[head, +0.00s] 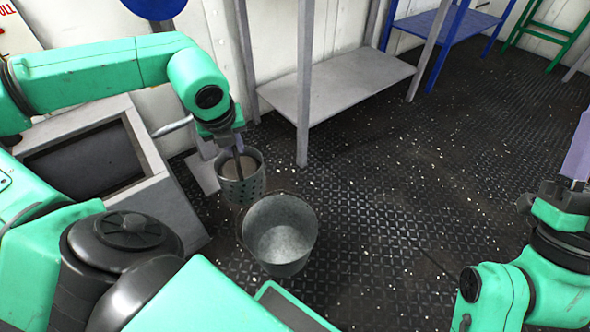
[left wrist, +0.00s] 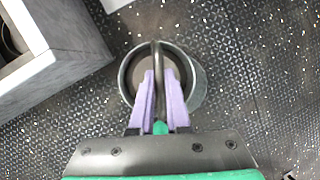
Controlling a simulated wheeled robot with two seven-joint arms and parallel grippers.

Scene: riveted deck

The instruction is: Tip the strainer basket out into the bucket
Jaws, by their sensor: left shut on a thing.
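The strainer basket (head: 241,188) is a grey perforated pail with dull brownish stuff inside. It looks upright. My left gripper (head: 238,150) is shut on its handle from above. In the left wrist view, the lavender fingers of my left gripper (left wrist: 160,80) close on the handle bar, which crosses the round basket (left wrist: 142,68). The grey metal bucket (head: 281,238) stands upright on the deck, just right of and nearer than the basket; its visible inside looks empty. My right gripper (head: 578,150) is at the right edge, partly cut off, away from both.
A grey box-shaped unit with a dark opening (head: 165,185) stands left of the basket. A grey shelf rack (head: 335,82) and a blue rack (head: 450,28) line the wall behind. The dark riveted deck (head: 420,190) is open to the right of the bucket.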

